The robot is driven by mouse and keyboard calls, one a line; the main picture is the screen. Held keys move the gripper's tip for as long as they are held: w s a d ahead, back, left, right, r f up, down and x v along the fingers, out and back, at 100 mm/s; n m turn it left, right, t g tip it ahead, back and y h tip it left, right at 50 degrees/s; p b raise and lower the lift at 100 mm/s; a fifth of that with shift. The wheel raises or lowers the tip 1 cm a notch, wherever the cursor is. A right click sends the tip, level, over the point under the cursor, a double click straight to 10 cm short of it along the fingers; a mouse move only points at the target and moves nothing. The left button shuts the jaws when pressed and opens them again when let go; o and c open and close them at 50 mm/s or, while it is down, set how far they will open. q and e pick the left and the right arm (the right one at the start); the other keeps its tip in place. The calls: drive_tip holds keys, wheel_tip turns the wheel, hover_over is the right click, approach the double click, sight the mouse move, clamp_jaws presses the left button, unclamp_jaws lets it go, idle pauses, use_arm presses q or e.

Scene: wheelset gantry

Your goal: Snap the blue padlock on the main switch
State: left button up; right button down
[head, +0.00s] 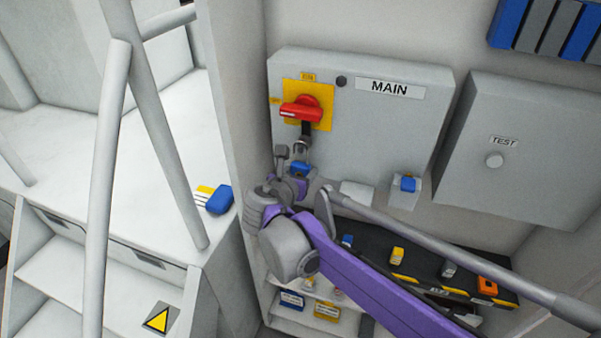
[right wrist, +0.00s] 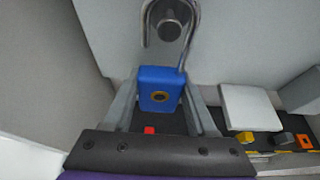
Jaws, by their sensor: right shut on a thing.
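The main switch (head: 302,110) has a red handle on a yellow plate, on the grey box labelled MAIN. A dark tab (head: 306,130) hangs below the handle. My right gripper (head: 298,176) is below the switch, shut on a blue padlock (head: 300,168). In the right wrist view the blue padlock (right wrist: 160,88) sits between the two fingers, its shackle (right wrist: 184,55) raised and open, with the free end clear of the body. A grey round peg (right wrist: 170,28) appears inside the shackle's curve; I cannot tell whether the shackle passes through anything. My left gripper is out of view.
A grey TEST box (head: 520,150) is to the right. A dark shelf (head: 430,265) below carries several small coloured blocks. A blue, white and yellow item (head: 216,199) lies on the white surface at left.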

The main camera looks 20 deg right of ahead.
drive_tip(key=shift+w+d, duration=0.25)
drive_tip(key=shift+w, duration=0.15)
drive_tip(key=shift+c, duration=0.6)
unclamp_jaws()
drive_tip(key=shift+s+a, duration=0.1)
drive_tip(key=shift+s, duration=0.05)
drive_tip(key=v, duration=1)
drive_tip(key=shift+s+r, duration=0.2)
drive_tip(key=shift+a, duration=0.1)
